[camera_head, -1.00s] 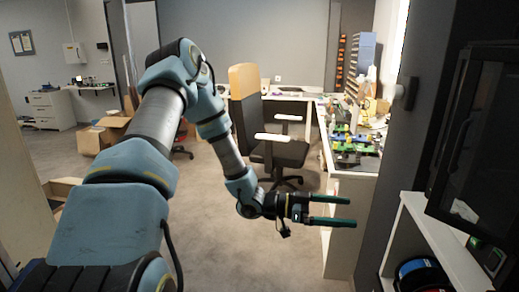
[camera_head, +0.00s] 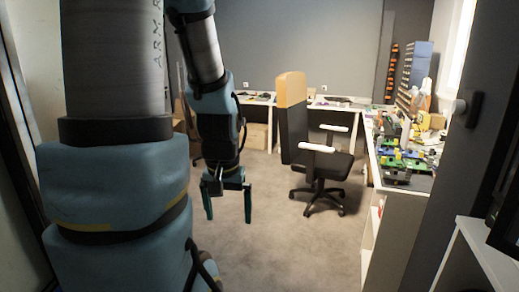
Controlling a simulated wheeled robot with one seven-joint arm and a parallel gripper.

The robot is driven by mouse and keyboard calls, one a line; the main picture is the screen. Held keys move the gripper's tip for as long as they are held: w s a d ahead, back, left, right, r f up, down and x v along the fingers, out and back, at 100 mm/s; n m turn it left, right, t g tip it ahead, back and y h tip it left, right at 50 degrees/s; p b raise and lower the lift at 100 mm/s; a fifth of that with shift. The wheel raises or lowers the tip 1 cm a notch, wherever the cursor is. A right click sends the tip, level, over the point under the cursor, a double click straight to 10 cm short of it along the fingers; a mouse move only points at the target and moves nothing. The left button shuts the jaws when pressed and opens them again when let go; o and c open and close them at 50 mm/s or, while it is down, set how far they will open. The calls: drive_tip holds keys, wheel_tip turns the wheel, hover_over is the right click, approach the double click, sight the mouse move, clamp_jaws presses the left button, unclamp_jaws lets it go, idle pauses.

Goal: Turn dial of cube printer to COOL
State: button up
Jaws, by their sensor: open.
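My gripper (camera_head: 228,204) hangs in front of me, left of the middle of the view. Its two dark green fingers point down at the floor, spread apart with nothing between them. It is well apart from the furniture. I cannot make out a cube printer or a dial. A dark cabinet-like thing (camera_head: 505,195) shows only in part at the right edge, and no dial can be seen on it.
An office chair (camera_head: 325,166) stands on the grey floor ahead. A white bench (camera_head: 393,205) with green and blue parts runs along the right. A white shelf unit (camera_head: 490,258) is at the lower right. Cardboard boxes (camera_head: 257,136) stand behind my arm. Floor between is clear.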

drive_tip(key=shift+s+r, duration=0.15)
drive_tip(key=shift+s, duration=0.3)
drive_tip(key=shift+c, duration=0.7)
drive_tip(key=c, duration=0.3)
drive_tip(key=shift+n, duration=0.3)
drive_tip(key=s+d+f+n+g+h+b, duration=0.2)
drive_tip(key=d+f, duration=0.1)
drive_tip(key=d, duration=0.6)
drive_tip(key=s+d+f+n+g+h+b, duration=0.1)
drive_tip(key=s+d+f+g+h, duration=0.15)
drive_tip(key=d, duration=0.55)
drive_tip(key=s+d+f+n+g+h+b, duration=0.15)
drive_tip(key=d+f, duration=0.25)
drive_tip(key=d, duration=0.5)
drive_tip(key=s+d+r+n+h, duration=0.1)
drive_tip(key=d+n+h, duration=0.2)
drive_tip(key=d, duration=0.8)
drive_tip(key=s+d+r+n+g+h+b, duration=0.1)
drive_tip(key=d+n+h, duration=0.3)
drive_tip(key=d, duration=0.7)
drive_tip(key=s+d+r+n+g+h+b, duration=0.1)
drive_tip(key=s+d+r+n+h, duration=0.2)
drive_tip(key=d, duration=0.8)
drive_tip(key=shift+s+d+r+h, duration=0.1)
drive_tip(key=shift+d+r+h, duration=0.1)
drive_tip(key=shift+d+h, duration=0.2)
